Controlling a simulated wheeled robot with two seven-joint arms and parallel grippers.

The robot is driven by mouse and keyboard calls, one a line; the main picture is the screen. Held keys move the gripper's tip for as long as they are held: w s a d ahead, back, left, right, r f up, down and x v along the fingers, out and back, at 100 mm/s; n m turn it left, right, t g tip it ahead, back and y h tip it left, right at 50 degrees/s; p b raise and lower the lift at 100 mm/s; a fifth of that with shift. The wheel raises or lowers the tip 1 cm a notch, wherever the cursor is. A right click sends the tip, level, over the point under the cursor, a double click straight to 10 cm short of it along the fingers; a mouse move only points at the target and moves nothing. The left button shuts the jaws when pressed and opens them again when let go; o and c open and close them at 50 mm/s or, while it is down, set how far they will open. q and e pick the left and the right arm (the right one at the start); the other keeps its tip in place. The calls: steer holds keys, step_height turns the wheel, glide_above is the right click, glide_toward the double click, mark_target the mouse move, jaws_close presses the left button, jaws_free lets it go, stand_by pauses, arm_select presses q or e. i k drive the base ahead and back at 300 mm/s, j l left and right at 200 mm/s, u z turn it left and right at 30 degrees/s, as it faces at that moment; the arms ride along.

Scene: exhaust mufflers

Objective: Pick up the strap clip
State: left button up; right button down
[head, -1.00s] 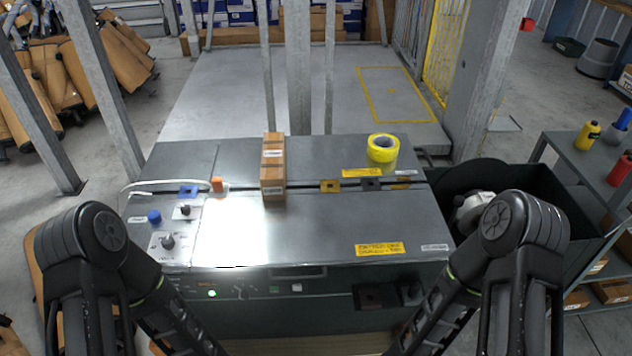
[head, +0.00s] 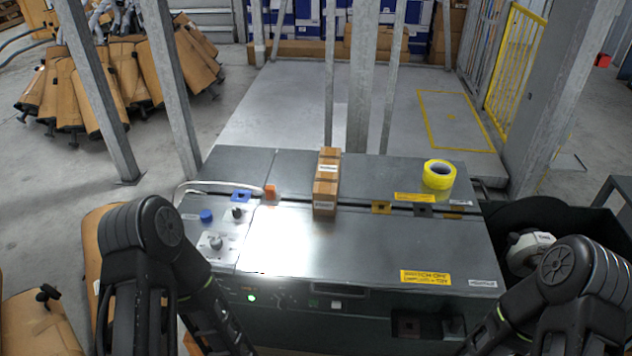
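I cannot make out a strap clip for certain. A small orange piece (head: 269,191) sits on the grey strapping machine's top (head: 375,240), at the end of a thin white strap (head: 215,185); I cannot tell whether it is the clip. Small brown boxes (head: 326,183) stand on the machine top in a short column. A roll of yellow tape (head: 439,174) lies to their right. My two arms reach in at the lower left and lower right, in front of the machine. Both grippers are outside the picture.
A black bin (head: 580,225) with a white object (head: 530,250) is at the right. Cardboard-wrapped mufflers (head: 120,80) hang at the back left. Metal posts (head: 170,90) stand behind the machine; the floor between is clear.

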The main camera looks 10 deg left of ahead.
mark_target(270, 190)
steer(key=k+l+z, duration=0.1)
steer(key=l+z, duration=0.8)
steer(key=l, duration=0.15)
